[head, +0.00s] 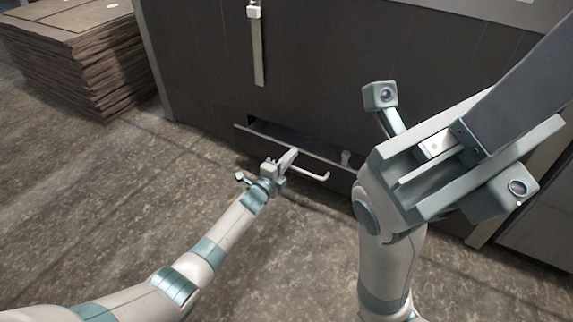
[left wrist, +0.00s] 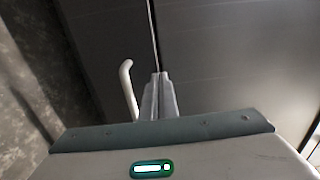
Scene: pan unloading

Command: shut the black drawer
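The black drawer (head: 318,157) is low in the dark cabinet and stands partly open, with a dark gap behind its front's top edge. Its pale bar handle (head: 313,176) sticks out from the front. In the left wrist view the handle (left wrist: 128,90) stands to the left of my fingers, apart from them. My left gripper (head: 293,153) is at the drawer front beside the handle; its fingers (left wrist: 158,76) are together with nothing seen between them. Whether they touch the front is unclear. My right gripper (head: 450,145) is raised close to the head camera; its fingertips are not clearly seen.
The dark cabinet (head: 200,60) fills the back, with a long pale vertical handle (head: 257,50) above the drawer. A stack of brown boards (head: 85,60) stands at the far left. The floor (head: 130,190) in front is clear. My right arm hides the cabinet's right part.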

